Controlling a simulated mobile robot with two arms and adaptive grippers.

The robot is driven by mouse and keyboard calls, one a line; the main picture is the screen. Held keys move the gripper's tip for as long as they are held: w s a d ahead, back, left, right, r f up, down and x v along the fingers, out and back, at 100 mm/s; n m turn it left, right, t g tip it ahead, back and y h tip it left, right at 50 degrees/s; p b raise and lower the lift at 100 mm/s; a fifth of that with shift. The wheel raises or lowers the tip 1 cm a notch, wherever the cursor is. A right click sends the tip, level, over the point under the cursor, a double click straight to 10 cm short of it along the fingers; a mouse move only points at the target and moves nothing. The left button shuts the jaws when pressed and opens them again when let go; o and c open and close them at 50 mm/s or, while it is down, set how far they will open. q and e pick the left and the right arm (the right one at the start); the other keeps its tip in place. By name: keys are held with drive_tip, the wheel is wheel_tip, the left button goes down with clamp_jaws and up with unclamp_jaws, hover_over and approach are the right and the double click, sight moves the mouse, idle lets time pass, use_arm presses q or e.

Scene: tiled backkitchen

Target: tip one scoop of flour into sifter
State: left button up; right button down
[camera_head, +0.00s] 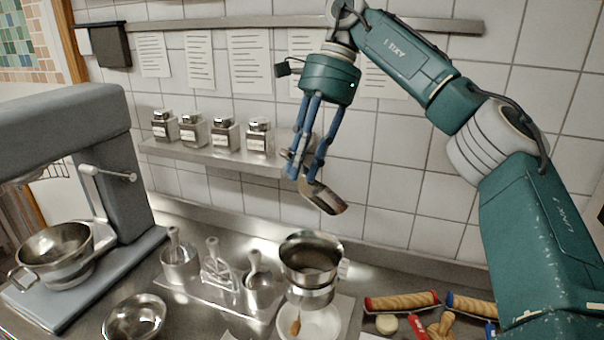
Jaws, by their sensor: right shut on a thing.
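My right gripper (309,170) hangs fingers down from the teal arm and is shut on a metal scoop (323,198). The scoop is tilted, its bowl sloping down to the right. I cannot tell whether flour is in it. The metal sifter (311,290) stands open-topped below the scoop, with a clear gap between them. It sits over a white bowl (330,321), and a small wooden-coloured handle shows at its front. My left gripper is not in view.
Metal containers with upright handles (180,270) stand left of the sifter. A metal bowl (134,318) and a grey mixer (125,160) are further left. Labelled jars (194,130) line the wall shelf (215,157). Rolling pins (402,301) lie at right.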

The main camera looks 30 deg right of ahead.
sight(288, 155)
drive_tip(key=r+h, duration=0.2)
drive_tip(key=shift+s+a+r+t+h, duration=0.1)
drive_tip(key=shift+a+t+h, duration=0.1)
drive_tip(key=shift+t+h, duration=0.1)
drive_tip(key=s+a+h, duration=0.1)
drive_tip(key=h, duration=0.1)
drive_tip(key=s+a+r+t+h, duration=0.1)
drive_tip(key=h, duration=0.1)
drive_tip(key=s+a+r+h, duration=0.1)
drive_tip(key=a, duration=0.1)
drive_tip(key=shift+s+a+h, duration=0.1)
drive_tip(key=shift+s+h, duration=0.25)
drive_tip(key=shift+h, duration=0.05)
drive_tip(key=shift+s, duration=0.1)
drive_tip(key=shift+f, duration=0.1)
